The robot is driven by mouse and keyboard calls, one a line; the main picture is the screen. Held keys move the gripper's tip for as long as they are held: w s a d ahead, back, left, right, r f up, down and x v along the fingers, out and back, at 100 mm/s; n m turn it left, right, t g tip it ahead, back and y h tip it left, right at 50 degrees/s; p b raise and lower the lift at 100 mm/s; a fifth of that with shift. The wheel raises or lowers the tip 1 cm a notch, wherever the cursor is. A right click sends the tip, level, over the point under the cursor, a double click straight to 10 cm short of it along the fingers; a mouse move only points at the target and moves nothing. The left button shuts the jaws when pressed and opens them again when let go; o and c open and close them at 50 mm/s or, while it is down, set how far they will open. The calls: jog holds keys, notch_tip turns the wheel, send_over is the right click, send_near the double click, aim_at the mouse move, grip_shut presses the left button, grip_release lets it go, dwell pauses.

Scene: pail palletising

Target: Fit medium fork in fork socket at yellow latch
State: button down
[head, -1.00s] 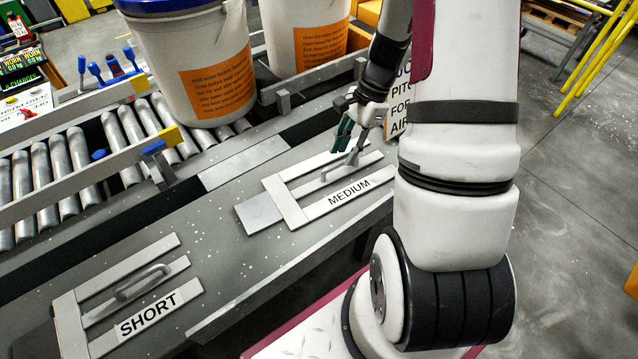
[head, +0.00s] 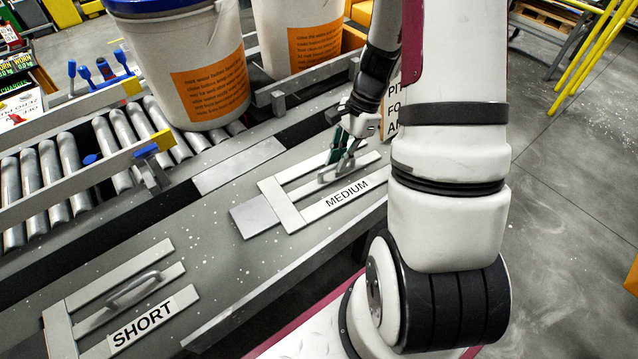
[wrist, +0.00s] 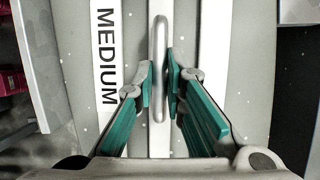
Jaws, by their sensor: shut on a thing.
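The medium fork (head: 282,206) is a flat light-grey fork with long tines and a label reading MEDIUM. It lies on the grey bench, with a raised bar handle on its middle tine. My gripper (head: 341,163) is down at this handle. In the wrist view, the green-padded fingers of my gripper (wrist: 160,88) are shut on the handle (wrist: 158,40), one on each side. A yellow latch-like block (head: 163,139) sits at the end of the rail beside the rollers. I cannot make out the fork socket.
The short fork (head: 62,325) lies on the bench at the lower left. A sign is partly hidden behind my arm. Bare bench lies between the forks.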

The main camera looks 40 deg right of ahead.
jog(key=shift+r, duration=0.25)
jog(key=shift+r+p, duration=2.1)
jog(key=shift+r, duration=0.7)
jog(key=c, duration=2.2)
grip_release()
grip_shut()
